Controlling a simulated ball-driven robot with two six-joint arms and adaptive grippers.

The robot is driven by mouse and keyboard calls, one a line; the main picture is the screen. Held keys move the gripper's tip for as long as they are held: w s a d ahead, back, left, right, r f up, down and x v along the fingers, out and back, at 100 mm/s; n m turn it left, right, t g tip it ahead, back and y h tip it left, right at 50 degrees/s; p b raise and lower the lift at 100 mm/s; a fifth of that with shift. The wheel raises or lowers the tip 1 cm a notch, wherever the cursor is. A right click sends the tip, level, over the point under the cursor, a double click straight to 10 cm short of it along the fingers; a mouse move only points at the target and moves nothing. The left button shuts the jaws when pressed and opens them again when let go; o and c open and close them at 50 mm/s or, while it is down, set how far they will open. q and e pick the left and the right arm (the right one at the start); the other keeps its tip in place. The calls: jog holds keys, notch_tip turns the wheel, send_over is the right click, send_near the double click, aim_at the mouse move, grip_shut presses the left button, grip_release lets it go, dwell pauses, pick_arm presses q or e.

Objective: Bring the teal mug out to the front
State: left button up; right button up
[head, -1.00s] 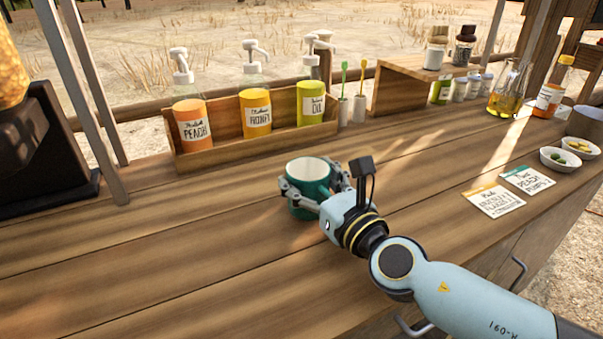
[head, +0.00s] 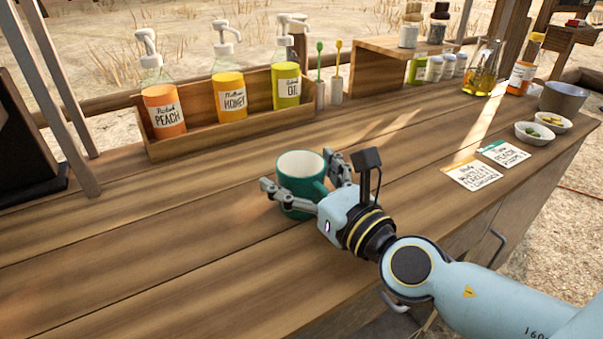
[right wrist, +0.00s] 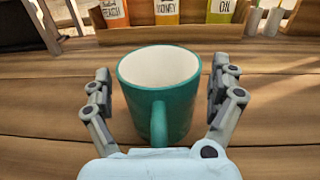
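The teal mug (head: 297,197) with a white inside stands upright and empty on the wooden counter (head: 150,250). It also shows in the right wrist view (right wrist: 180,108), its handle pointing toward my right gripper's palm. My right gripper (head: 304,182) is open, with one finger on each side of the mug. In the right wrist view my right gripper (right wrist: 160,88) shows a gap between each finger and the mug wall. My left gripper is out of view.
A wooden box (head: 190,142) with peach, honey and oil pump bottles stands behind the mug. Cards (head: 472,174), small bowls (head: 533,134) and a flask (head: 481,82) are to the right. The counter left of the mug is clear.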

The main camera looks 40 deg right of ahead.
jog(key=shift+s, duration=0.1)
jog(key=s, duration=0.4)
jog(key=s+a, duration=0.1)
jog(key=s, duration=0.2)
jog(key=s+a, duration=0.1)
jog(key=s, duration=0.3)
jog(key=shift+s, duration=0.3)
jog(key=shift+s, duration=0.1)
